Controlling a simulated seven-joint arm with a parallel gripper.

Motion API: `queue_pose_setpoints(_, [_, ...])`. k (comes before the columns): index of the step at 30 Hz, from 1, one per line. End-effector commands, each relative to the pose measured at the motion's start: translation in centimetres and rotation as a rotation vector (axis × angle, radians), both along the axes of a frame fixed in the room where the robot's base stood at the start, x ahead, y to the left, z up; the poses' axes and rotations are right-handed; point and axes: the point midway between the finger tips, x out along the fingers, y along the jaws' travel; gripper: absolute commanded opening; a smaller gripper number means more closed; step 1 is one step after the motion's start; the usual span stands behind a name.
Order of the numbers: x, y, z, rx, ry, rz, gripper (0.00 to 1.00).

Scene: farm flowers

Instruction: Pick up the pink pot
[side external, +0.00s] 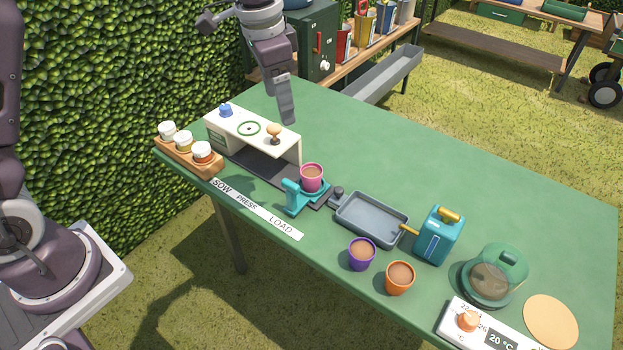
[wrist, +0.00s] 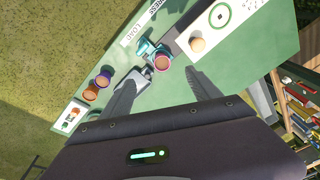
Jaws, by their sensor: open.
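The pink pot (side external: 312,183), filled with brown soil, sits upright in a teal holder (side external: 293,197) with a raised handle, on a dark track (side external: 262,168) beside the white press box (side external: 236,132). In the wrist view the pink pot (wrist: 162,64) shows beyond and between my fingertips. My gripper (side external: 288,118) is above the table behind the press box, apart from the pot. Its two spread fingers (wrist: 160,80) are open with nothing between them.
A grey tray (side external: 372,237), a purple pot (side external: 361,263), an orange pot (side external: 399,288) and a blue watering can (side external: 438,241) stand right of the holder. A wooden rack of jars (side external: 190,168) is left of the press box. The table's back right is clear.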

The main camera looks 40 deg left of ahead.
Motion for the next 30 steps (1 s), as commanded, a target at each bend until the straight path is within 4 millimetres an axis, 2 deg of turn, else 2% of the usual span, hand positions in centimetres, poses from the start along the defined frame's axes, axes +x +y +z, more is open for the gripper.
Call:
queue_pose_setpoints(1, [2.2, -0.4, -3.6, 0.007, 0.045, -0.049, 0.71])
queue_pose_setpoints(3, [4.6, -0.9, -8.0, 0.013, 0.087, -0.119, 0.71])
queue_pose_setpoints(6, [6.5, -1.4, -13.1, 0.018, 0.131, -0.193, 0.71])
queue_pose_setpoints(9, [7.1, -1.6, -15.9, 0.019, 0.153, -0.231, 0.71])
queue_pose_setpoints(16, [7.1, -1.8, -19.3, 0.020, 0.160, -0.242, 0.71])
queue_pose_setpoints(22, [6.9, -2.1, -22.9, 0.021, 0.159, -0.240, 0.71])
queue_pose_setpoints(25, [7.0, -2.1, -23.6, 0.021, 0.157, -0.240, 0.71])
queue_pose_setpoints(30, [7.0, -2.1, -23.6, 0.020, 0.156, -0.239, 0.71])
